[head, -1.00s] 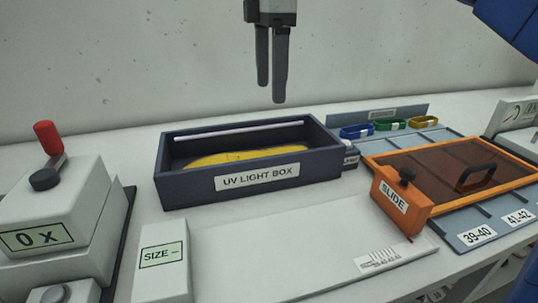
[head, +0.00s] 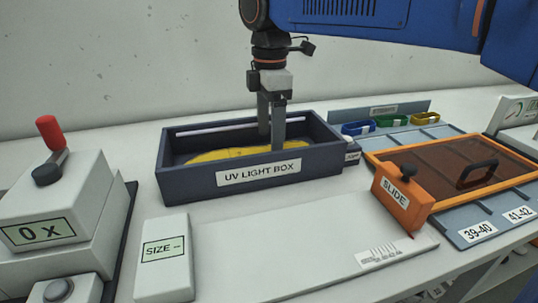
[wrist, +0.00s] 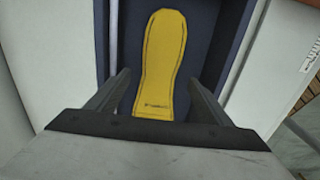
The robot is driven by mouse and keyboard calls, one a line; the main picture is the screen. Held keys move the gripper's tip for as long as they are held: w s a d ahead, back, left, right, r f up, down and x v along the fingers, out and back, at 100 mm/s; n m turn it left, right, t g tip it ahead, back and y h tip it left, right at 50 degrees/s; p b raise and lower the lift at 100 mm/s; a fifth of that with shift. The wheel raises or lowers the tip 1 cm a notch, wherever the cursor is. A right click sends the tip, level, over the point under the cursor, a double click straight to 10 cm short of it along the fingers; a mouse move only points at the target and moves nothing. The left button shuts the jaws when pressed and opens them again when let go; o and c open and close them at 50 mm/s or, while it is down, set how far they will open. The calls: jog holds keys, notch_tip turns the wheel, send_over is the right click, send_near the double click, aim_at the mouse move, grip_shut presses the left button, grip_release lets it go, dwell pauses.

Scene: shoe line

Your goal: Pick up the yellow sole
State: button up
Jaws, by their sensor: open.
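The yellow sole (head: 222,155) lies flat inside the dark blue UV light box (head: 332,168). In the wrist view the yellow sole (wrist: 163,62) stretches away from between my fingers, its heel end nearest me. My gripper (head: 270,143) is open and reaches down into the box over the sole's right part. In the wrist view the fingers of my gripper (wrist: 160,92) stand one on each side of the sole's near end, with a gap on both sides. The front wall of the box hides the fingertips and the sole's lower edge in the head view.
A white light tube (head: 215,128) runs along the box's back wall. To the right is an orange-framed cover (head: 455,160) with a slide block (head: 402,200). Blue, green and yellow bands (head: 388,121) lie behind it. A grey machine with a red-knobbed lever (head: 48,132) stands at left.

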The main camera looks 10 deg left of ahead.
jog(key=shift+a+f, duration=0.1)
jog(key=shift+f, duration=1.6)
jog(key=c, duration=1.4)
jog(key=shift+c, duration=0.2)
